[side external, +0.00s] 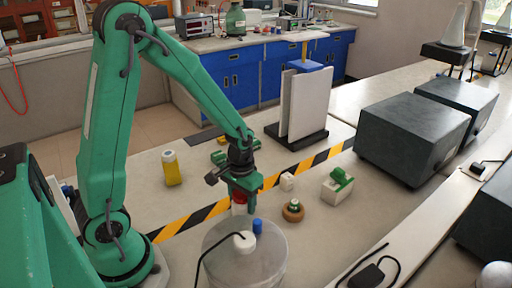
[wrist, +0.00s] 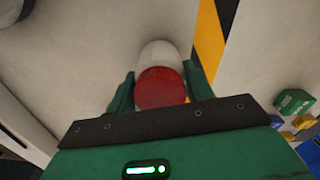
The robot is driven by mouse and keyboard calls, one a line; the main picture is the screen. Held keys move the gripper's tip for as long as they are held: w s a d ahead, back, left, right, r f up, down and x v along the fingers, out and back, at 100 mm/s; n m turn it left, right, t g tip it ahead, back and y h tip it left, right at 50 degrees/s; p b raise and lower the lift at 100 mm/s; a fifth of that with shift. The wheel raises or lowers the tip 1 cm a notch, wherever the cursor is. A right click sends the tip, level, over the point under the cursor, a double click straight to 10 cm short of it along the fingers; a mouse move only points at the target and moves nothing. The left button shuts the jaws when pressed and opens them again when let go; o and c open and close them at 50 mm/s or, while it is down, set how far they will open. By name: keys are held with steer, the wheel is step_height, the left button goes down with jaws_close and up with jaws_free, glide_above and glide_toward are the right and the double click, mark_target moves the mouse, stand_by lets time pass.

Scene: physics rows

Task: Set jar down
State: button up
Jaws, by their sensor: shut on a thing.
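The jar (wrist: 160,88) has a red lid and a pale body, and sits between the two green fingers of my gripper (wrist: 162,92) in the wrist view. My gripper is shut on it around the lid end. In the side view the red part of the jar (side external: 239,197) shows below my gripper (side external: 241,194), with the lower part hidden behind the round translucent container. I cannot tell whether the jar's base touches the bench.
The round translucent container (side external: 268,258) stands close in front, with a white and a blue item at its top. Striped tape (side external: 202,213) crosses the bench.

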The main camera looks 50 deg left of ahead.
steer(key=shift+r, duration=0.15)
steer(key=shift+r, duration=4.9)
steer(key=w+d+r+m, duration=0.2)
steer(key=w+r, duration=0.3)
steer(key=w, duration=0.2)
steer(key=shift+w+d+r+m, duration=0.25)
steer(key=shift+w+r+m, duration=0.1)
steer(key=shift+w+m, duration=0.05)
steer(key=s+f+n, duration=0.1)
steer(key=s+f, duration=0.1)
steer(key=s+a+f+n, duration=0.1)
steer(key=s+f, duration=0.1)
steer(key=s, duration=0.1)
steer(key=s+a+f, duration=0.1)
steer(key=s, duration=0.1)
steer(key=shift+s+a+f+n, duration=0.25)
steer(key=shift+s+f+n, duration=0.15)
steer(key=shift+f, duration=2.5)
